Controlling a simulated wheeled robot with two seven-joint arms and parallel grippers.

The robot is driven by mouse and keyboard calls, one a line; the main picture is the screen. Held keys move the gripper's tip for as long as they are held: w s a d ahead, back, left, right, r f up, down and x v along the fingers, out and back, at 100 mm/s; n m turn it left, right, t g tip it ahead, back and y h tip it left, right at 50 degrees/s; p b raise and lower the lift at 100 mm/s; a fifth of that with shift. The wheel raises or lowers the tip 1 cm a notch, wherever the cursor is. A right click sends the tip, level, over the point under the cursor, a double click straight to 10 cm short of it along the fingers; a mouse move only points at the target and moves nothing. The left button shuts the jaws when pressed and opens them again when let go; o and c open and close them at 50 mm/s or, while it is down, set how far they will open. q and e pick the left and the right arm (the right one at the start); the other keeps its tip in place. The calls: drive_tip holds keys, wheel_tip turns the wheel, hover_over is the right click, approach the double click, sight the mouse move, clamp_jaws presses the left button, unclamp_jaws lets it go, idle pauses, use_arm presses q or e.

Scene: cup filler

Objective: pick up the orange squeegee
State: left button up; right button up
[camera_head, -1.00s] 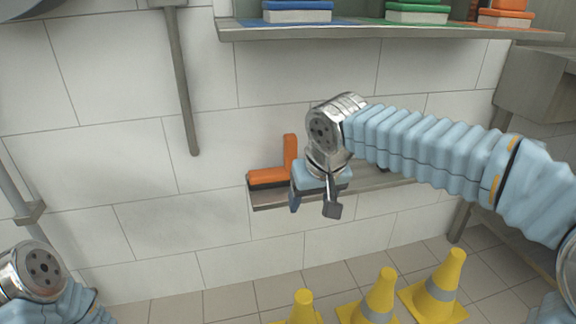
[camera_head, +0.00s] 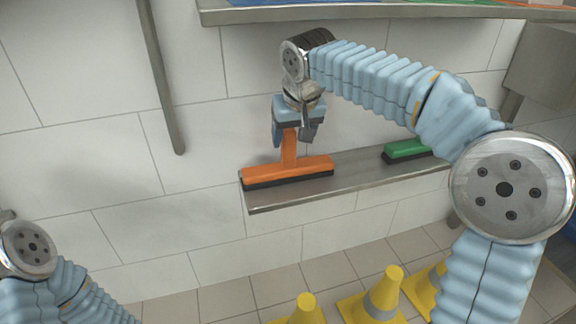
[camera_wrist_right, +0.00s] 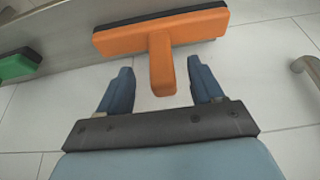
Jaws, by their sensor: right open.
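The orange squeegee (camera_head: 288,171) lies on the lower metal wall shelf near its left end, with its handle standing up. In the right wrist view the squeegee (camera_wrist_right: 162,38) has its handle pointing between my finger pair. My right gripper (camera_head: 293,140) is above the shelf with its fingers on either side of the handle. In the right wrist view the gripper (camera_wrist_right: 164,88) is open, with gaps between the fingers and the handle. My left arm shows at the lower left, but its gripper is out of view.
A green squeegee (camera_head: 406,149) lies further right on the lower shelf (camera_head: 350,171); it also shows in the right wrist view (camera_wrist_right: 18,66). An upper shelf (camera_head: 380,12) runs above. Several yellow cones (camera_head: 382,294) stand on the floor below.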

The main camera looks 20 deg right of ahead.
sight(288, 142)
drive_tip(key=shift+w, duration=0.9)
drive_tip(key=b+x, duration=0.1)
drive_tip(key=x, duration=0.4)
drive_tip(key=shift+w, duration=0.2)
drive_tip(key=shift+c, duration=0.3)
clamp_jaws()
